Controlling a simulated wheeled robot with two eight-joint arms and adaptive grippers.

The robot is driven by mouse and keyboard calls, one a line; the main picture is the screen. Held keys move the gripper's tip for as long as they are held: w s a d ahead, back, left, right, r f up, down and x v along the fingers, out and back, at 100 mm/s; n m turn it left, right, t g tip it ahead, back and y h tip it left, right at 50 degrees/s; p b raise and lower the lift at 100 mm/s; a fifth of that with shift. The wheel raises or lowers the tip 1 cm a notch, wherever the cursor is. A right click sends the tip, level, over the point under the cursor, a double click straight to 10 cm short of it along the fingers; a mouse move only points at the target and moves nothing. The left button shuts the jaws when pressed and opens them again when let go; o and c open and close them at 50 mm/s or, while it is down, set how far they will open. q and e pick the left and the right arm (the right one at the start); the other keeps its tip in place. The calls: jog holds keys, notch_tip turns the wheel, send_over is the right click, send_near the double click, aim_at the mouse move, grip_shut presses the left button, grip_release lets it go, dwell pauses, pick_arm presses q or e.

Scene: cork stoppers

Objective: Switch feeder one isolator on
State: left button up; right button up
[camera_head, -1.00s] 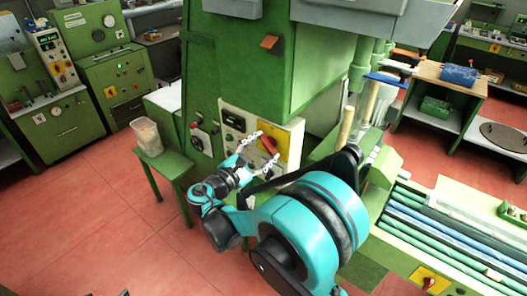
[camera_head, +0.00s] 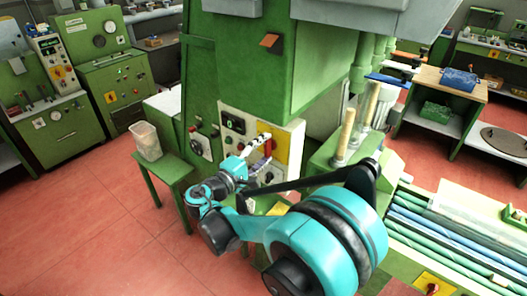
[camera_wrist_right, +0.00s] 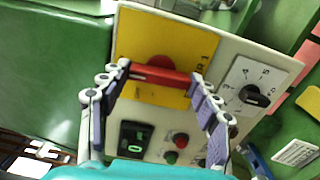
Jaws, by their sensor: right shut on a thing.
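The isolator is a red rotary handle (camera_wrist_right: 160,71) on a yellow plate (camera_wrist_right: 143,36) at the top of a cream control panel in the right wrist view. Lettering on the plate ends in "R 1". My right gripper (camera_wrist_right: 161,76) has one finger at each end of the handle and is shut on it. In the head view, the right gripper (camera_head: 264,152) is at the panel (camera_head: 289,149), partly covering the handle (camera_head: 269,145). My left gripper is not in view.
Beside the handle are a black selector knob (camera_wrist_right: 253,94), a red button (camera_wrist_right: 180,140), a green button (camera_wrist_right: 170,157) and a dark display (camera_wrist_right: 133,138). A green stool (camera_head: 167,168) with a bin (camera_head: 146,142) stands left of the panel. Open red floor lies in front.

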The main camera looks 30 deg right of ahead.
jog(key=shift+m, duration=0.3)
dwell(0.4)
jog(key=o, duration=1.2)
jog(key=shift+c, duration=0.2)
jog(key=v, duration=1.2)
